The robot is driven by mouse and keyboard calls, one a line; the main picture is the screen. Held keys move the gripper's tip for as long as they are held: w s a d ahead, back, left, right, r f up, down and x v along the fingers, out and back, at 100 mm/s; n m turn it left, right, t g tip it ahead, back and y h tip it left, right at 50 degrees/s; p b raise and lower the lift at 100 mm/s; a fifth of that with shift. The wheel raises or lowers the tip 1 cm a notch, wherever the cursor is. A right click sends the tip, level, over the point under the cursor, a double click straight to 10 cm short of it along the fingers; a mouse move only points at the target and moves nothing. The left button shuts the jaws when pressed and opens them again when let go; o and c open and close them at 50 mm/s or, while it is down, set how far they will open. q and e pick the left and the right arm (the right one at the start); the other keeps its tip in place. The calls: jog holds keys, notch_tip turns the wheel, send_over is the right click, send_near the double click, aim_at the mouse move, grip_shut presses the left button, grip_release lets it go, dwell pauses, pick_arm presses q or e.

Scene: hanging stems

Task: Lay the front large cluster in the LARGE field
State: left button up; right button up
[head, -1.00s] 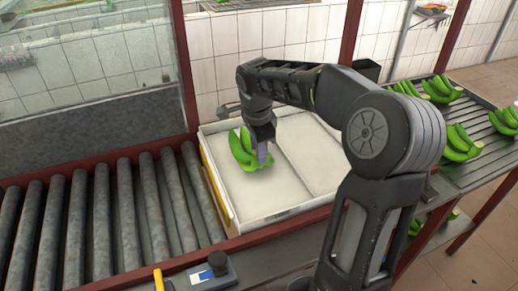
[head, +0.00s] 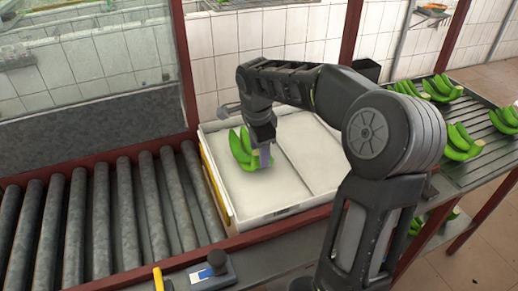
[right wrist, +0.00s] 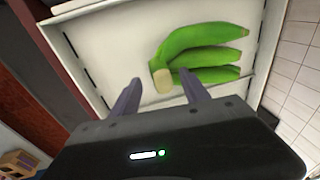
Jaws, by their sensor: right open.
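A green banana cluster (head: 238,147) lies on the floor of the left field of a white, two-field tray (head: 285,208). In the right wrist view the cluster (right wrist: 205,48) shows several fingers and a pale cut crown. My right gripper (head: 264,156) is low over the tray at the cluster's near right side. In the right wrist view its two fingertips (right wrist: 159,82) stand apart, one on each side of the crown. It is open, and the arm hides part of the tray's right field. My left gripper is out of view.
A roller conveyor (head: 110,215) runs left of the tray. More banana clusters (head: 460,143) lie on a slatted rack (head: 480,160) at the right. A small blue-and-black device (head: 216,265) sits on the front ledge. The right field (head: 315,150) looks empty where visible.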

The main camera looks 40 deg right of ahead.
notch_tip(320, 180, up, 8)
jog(key=a, duration=0.1)
jog(key=shift+s, duration=0.4)
jog(key=shift+f, duration=0.15)
